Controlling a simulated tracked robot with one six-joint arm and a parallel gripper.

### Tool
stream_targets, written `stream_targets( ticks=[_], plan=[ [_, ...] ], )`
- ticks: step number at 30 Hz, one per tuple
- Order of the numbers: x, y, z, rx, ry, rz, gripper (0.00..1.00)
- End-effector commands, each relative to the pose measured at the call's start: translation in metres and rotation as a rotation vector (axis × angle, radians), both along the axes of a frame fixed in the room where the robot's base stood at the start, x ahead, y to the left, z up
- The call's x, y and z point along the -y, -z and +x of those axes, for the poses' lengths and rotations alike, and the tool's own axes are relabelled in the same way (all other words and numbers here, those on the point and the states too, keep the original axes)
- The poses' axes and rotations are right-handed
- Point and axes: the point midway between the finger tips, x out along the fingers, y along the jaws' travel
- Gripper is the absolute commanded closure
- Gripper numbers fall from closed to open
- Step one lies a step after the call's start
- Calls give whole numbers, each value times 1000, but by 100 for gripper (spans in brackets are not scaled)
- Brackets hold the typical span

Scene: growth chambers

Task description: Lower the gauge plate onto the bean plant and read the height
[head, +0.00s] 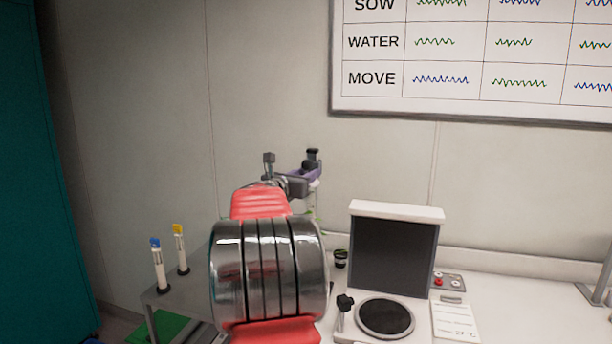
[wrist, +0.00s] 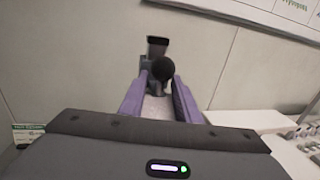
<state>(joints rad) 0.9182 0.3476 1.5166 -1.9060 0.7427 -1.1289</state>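My gripper (head: 314,176) is up near the back wall, its purple fingers beside a gauge stand partly hidden behind my red and metal arm. In the wrist view the two purple fingers (wrist: 160,85) stand apart, with a round black knob (wrist: 163,69) between or just past their tips. I cannot tell whether they press on it. A dark block (wrist: 157,46) sits above the knob. A pale, see-through surface shows between the fingers, perhaps the gauge plate (wrist: 157,108). Thin green leaves, likely the bean plant (head: 311,213), show below my gripper. The height scale is not readable.
Right of my arm stands a white device with a dark panel (head: 394,254) and a round black plate (head: 384,317). A small black pot (head: 341,258) is beside it. Two capped tubes (head: 159,270) stand at left. A wall chart (head: 480,60) hangs above.

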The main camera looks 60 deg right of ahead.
Motion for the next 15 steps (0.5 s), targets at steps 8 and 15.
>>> stream_targets(
  ticks=[8, 15],
  plan=[
    [0, 0, -1, 0, 1, 0, 86],
    [0, 0, -2, 0, 5, 0, 100]
  ],
)
